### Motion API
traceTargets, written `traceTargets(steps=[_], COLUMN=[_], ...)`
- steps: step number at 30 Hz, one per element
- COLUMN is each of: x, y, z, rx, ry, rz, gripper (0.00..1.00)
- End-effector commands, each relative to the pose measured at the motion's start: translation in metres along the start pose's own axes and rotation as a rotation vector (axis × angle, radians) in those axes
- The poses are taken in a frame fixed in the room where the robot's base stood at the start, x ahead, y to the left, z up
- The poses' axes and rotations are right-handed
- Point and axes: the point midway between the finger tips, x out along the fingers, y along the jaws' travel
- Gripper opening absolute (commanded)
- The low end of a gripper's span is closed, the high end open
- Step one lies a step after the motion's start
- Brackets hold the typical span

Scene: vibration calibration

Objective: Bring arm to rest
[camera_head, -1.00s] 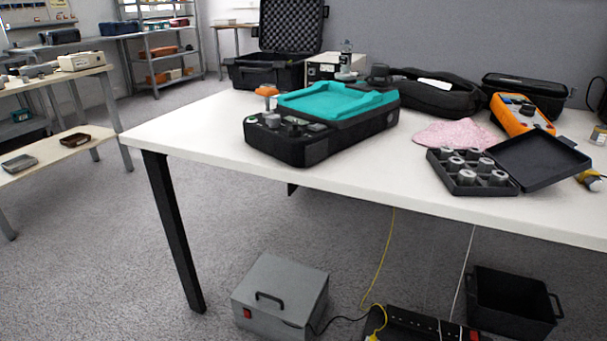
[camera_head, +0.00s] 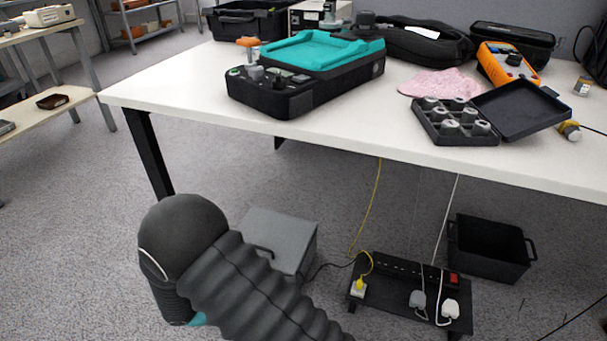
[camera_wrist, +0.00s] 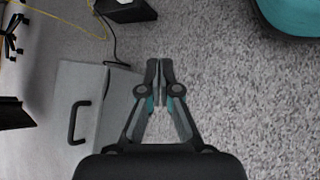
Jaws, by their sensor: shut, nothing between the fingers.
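My gripper (camera_wrist: 159,82) shows in the wrist view, pointing down over the grey carpet. Its fingers are together and hold nothing. A grey metal box (camera_wrist: 100,115) with a black handle is below and to the left of the fingers. In the head view, part of my dark ribbed arm rises at the lower middle, in front of the table. It hides part of the grey box (camera_head: 285,235) on the floor. My gripper does not show in the head view.
The white table (camera_head: 180,92) holds a teal-and-black device (camera_head: 310,75), a weight case (camera_head: 455,120), a pink cloth (camera_head: 438,83) and an orange meter (camera_head: 508,65). Below it are a power strip (camera_head: 405,272), cables and a black bin (camera_head: 490,247).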

Motion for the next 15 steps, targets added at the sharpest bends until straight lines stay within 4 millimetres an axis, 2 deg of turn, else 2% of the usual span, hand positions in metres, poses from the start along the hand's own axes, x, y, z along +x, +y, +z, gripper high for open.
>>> traceTargets(steps=[1,3,15], x=[-0.006,-0.012,-0.041], y=[0.01,0.018,0.062], z=[0.017,0.036,0.143], rx=[0.021,0.043,0.234], ry=[0.014,0.032,0.186], rz=[-0.053,-0.124,-0.455], gripper=[0.0,0.0,0.0])
